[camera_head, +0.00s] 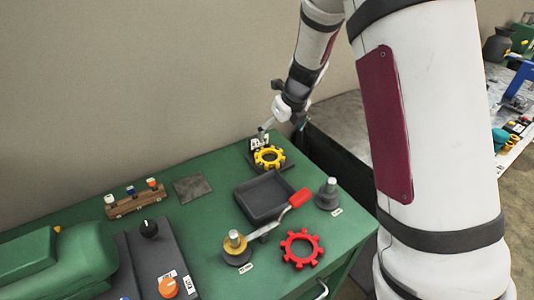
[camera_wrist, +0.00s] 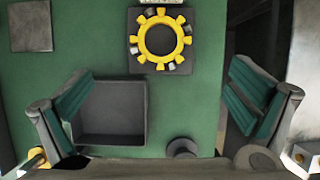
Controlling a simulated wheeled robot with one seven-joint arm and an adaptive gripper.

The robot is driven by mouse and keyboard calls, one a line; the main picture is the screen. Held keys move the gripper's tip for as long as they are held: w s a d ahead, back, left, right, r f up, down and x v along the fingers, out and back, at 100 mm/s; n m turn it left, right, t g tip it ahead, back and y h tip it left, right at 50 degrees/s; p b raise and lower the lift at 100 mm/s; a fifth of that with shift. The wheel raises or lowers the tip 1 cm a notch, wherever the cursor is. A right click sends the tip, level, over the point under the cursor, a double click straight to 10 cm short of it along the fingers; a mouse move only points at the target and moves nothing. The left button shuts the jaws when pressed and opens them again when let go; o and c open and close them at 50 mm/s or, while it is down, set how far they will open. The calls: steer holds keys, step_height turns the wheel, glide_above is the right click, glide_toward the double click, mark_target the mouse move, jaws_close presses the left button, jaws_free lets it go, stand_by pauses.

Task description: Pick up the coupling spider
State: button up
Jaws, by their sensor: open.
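Two toothed rings look like coupling spiders, and I cannot tell which one the task means. A yellow ring (camera_head: 269,157) sits on a dark square base (camera_head: 288,165) at the table's back right; it also shows in the wrist view (camera_wrist: 142,38), top centre, with grey metal lugs between some teeth. A red ring (camera_head: 301,234) lies flat near the table's front right edge, outside the wrist view. My gripper (camera_head: 268,127) is above the table's back edge, close to the yellow ring. In the wrist view my gripper (camera_wrist: 160,75) has its fingers wide apart and empty, with the yellow ring ahead of them.
A dark tray (camera_head: 248,206) stands in front of the yellow ring's base. A red-handled tool (camera_head: 268,228) reaches from a grey-and-yellow post past the tray. A grey stepped post (camera_head: 327,195) stands at right. A green machine (camera_head: 60,262) fills the left. A flat plate (camera_head: 193,188) lies behind.

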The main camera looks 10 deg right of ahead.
steer(key=b, duration=0.1)
glide_toward(268, 158)
steer(key=shift+w+a+f, duration=0.15)
steer(key=shift+w+f, duration=0.05)
steer(key=shift+f, duration=0.15)
steer(key=shift+b+x, duration=0.3)
steer(key=shift+x, duration=2.4)
steer(key=shift+s, duration=0.15)
steer(key=c, duration=1.1)
